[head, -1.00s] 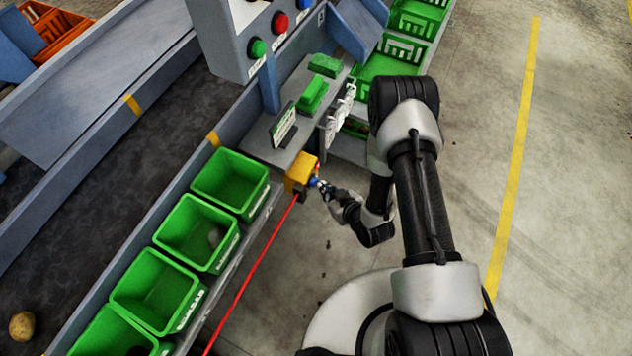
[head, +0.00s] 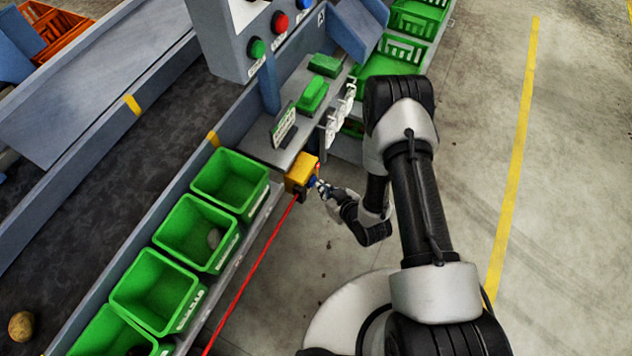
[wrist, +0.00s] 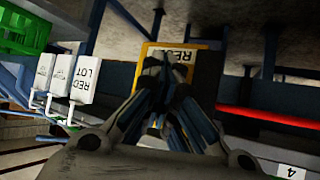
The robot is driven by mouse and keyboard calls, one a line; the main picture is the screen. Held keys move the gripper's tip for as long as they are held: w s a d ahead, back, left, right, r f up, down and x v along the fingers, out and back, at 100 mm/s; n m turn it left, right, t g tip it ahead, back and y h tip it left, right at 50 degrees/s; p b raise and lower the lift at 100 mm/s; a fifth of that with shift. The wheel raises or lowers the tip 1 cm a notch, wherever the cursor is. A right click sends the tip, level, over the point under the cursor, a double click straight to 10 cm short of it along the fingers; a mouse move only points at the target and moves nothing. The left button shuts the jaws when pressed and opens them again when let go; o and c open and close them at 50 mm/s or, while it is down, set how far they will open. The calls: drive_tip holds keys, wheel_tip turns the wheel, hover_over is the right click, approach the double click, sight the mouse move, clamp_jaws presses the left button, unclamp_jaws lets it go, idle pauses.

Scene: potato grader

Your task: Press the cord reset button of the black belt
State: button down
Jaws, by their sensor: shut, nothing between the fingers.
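The black belt (head: 75,190) runs diagonally along the left of the head view. A yellow cord switch box (head: 301,172) sits at its near side, with a red cord (head: 250,274) running from it toward the lower left. A small blue button (head: 312,181) shows on the box's right side. My gripper (head: 319,184) is shut and empty, with its tips at or very close to the blue button. In the wrist view, my gripper (wrist: 165,62) points at the yellow box (wrist: 145,50) and hides the button, so I cannot tell whether they touch.
Green bins (head: 182,232) line the belt's near side. White tags (head: 341,112) hang on a rack just beyond the box; they also show in the wrist view (wrist: 82,79). A control panel (head: 230,45) with coloured buttons stands above. The floor on the right is open.

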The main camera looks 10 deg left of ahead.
drive_tip(key=shift+w+a, duration=0.1)
drive_tip(key=shift+a, duration=0.1)
idle(0.3)
drive_tip(key=shift+d, duration=0.15)
drive_tip(key=shift+s+d, duration=0.3)
drive_tip(key=shift+d, duration=0.45)
drive_tip(key=shift+d, duration=0.1)
drive_tip(key=d, duration=0.1)
drive_tip(key=s+d, duration=0.1)
drive_tip(key=d, duration=0.2)
drive_tip(key=shift+s+d, duration=0.25)
drive_tip(key=shift+s, duration=0.15)
drive_tip(key=shift+w+r, duration=0.1)
